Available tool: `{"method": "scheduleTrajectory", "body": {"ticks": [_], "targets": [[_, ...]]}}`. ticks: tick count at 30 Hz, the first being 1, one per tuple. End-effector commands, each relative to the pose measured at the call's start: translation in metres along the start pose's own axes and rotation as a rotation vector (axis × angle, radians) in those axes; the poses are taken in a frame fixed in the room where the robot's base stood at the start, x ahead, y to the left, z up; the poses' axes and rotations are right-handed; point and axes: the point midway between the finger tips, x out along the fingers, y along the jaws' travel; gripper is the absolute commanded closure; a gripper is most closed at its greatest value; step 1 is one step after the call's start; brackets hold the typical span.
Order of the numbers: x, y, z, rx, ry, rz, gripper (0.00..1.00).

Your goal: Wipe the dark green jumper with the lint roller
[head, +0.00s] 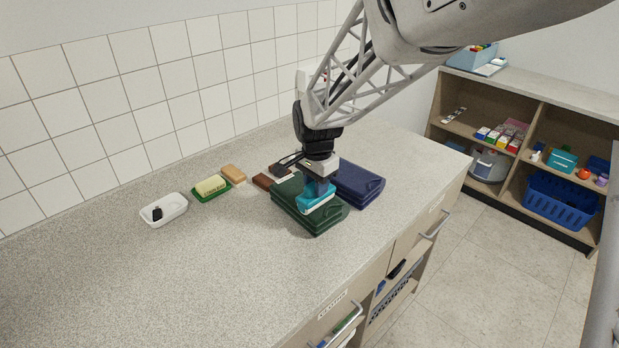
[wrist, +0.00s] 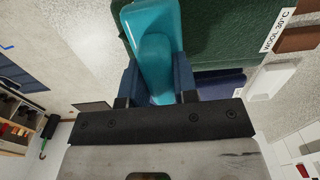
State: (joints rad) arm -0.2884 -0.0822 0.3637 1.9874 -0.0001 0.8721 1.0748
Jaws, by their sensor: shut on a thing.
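The dark green jumper (head: 325,221) lies folded on the countertop; it also fills the top of the wrist view (wrist: 220,30). My gripper (head: 318,186) points down above it and is shut on the teal lint roller (head: 314,205). In the wrist view the roller's teal body (wrist: 153,35) sits between the fingers and reaches over the green cloth. The roller is at the jumper's top surface; I cannot tell whether it touches. Its underside is hidden.
A folded navy jumper (head: 362,185) lies right beside the green one. Brushes (head: 234,174), a green-based block (head: 211,187) and a white dish (head: 163,210) stand to the left near the tiled wall. The front left counter is clear. Shelves (head: 520,140) stand at right.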

Motion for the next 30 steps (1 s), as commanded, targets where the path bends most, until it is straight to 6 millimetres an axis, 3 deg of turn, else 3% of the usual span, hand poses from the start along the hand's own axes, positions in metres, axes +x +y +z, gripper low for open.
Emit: {"method": "scheduleTrajectory", "body": {"ticks": [2,6,22,30], "targets": [[0.000,0.008,0.000,0.001,-0.001,0.001,0.98],[-0.023,0.005,0.000,0.000,0.001,-0.002,0.98],[-0.069,0.005,0.000,0.000,0.000,0.000,0.98],[-0.081,0.005,0.000,0.000,0.000,0.000,0.98]]}}
